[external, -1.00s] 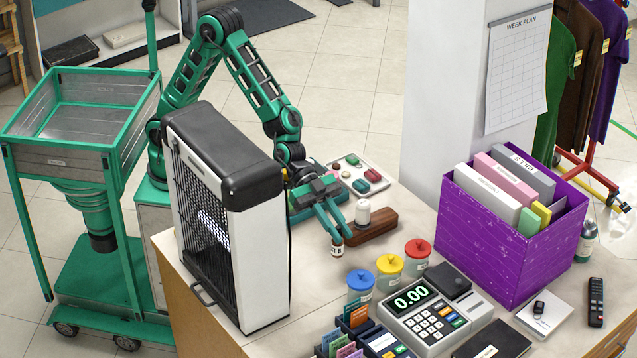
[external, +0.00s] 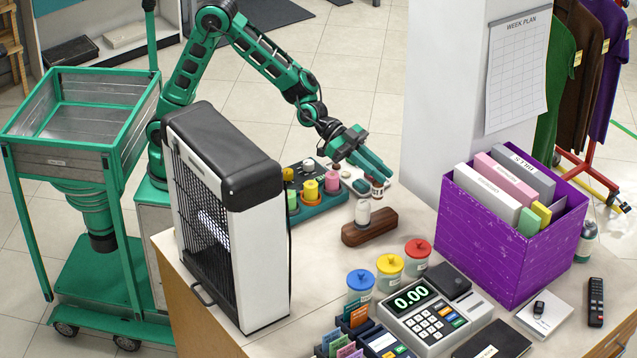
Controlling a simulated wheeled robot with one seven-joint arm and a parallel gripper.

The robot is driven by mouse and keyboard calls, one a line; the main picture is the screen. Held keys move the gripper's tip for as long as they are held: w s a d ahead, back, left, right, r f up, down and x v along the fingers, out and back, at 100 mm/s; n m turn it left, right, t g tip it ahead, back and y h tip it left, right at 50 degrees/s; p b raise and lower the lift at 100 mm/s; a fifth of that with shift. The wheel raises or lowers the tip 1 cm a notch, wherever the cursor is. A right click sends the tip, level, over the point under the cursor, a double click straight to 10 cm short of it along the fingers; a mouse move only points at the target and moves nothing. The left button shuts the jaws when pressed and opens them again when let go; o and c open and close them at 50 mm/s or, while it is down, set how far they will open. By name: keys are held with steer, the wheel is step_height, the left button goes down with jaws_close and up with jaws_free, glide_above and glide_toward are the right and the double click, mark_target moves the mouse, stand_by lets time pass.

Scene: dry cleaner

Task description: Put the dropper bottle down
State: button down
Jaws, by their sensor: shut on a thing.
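The dropper bottle (external: 377,188) is small and brown with a pale label. My gripper (external: 381,176) is shut on it, at the back of the counter (external: 410,225), to the right of a teal rack. The bottle looks about upright, and its top is hidden between the fingers. I cannot tell whether its base touches anything.
A teal rack (external: 325,207) of colored bottles stands left of my gripper. A white pillar (external: 445,100) and a purple box (external: 480,235) stand to the right. A tall black-and-white appliance (external: 255,250) is at left.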

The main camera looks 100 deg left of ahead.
steer(key=s+a+f+n+y, duration=0.1)
steer(key=s+a+f, duration=0.3)
steer(key=a, duration=0.5)
steer(key=s+a+f+n+y, duration=0.1)
steer(key=s+a+f, duration=0.4)
steer(key=a, duration=0.4)
steer(key=shift+a+f+t+y, duration=0.2)
steer(key=shift+f+t+y, duration=0.2)
